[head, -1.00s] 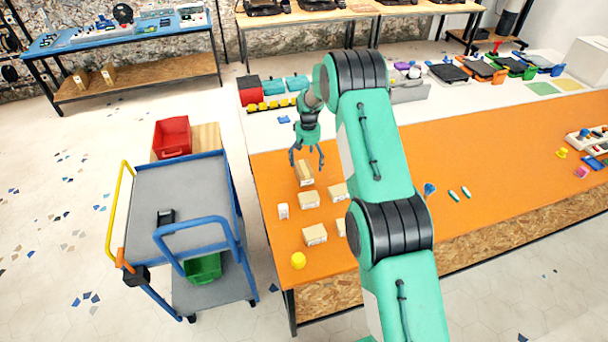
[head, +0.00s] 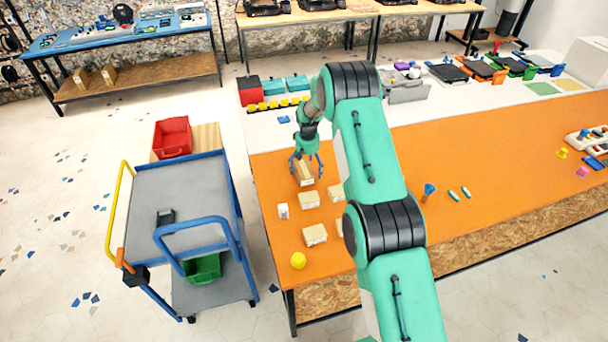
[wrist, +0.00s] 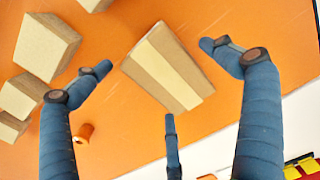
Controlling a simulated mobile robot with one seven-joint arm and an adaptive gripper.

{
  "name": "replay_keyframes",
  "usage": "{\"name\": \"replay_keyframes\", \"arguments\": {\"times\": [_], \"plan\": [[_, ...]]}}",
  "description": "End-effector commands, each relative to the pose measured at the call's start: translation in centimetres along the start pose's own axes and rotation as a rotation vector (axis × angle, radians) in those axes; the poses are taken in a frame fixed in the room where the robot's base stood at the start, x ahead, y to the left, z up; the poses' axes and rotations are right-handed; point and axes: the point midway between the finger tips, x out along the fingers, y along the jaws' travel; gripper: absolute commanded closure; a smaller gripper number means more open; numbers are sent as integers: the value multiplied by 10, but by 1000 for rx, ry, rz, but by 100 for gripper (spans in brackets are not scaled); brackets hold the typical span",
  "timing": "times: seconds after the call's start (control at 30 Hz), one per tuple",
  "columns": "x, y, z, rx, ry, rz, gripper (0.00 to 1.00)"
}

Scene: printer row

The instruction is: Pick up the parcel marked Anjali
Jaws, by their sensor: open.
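Several tan parcels with pale tape strips lie on the orange table. No name is readable on any of them, so I cannot tell which is marked Anjali. My gripper (head: 306,168) is open above the farthest parcel (head: 305,178). In the wrist view that parcel (wrist: 168,68) lies between my spread blue fingers (wrist: 156,60), with none visibly closed on it. Other parcels lie nearer the front: one (head: 309,200), one to its right (head: 336,193), and one near the table's front (head: 314,235). Another is mostly hidden behind my arm.
A blue funnel-like item (head: 429,190) stands right of my arm. A grey trolley (head: 185,190) is left of the table. The orange surface farther right is largely clear.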

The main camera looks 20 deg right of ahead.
Motion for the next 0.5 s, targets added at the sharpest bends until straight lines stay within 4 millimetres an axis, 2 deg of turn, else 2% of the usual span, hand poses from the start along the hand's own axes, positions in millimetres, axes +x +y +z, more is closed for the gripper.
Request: {"name": "replay_keyframes", "arguments": {"times": [0.3,0.5], "plan": [[31,-1,-2,0,-1,0,3],[38,-1,-2,0,1,0,3]]}}
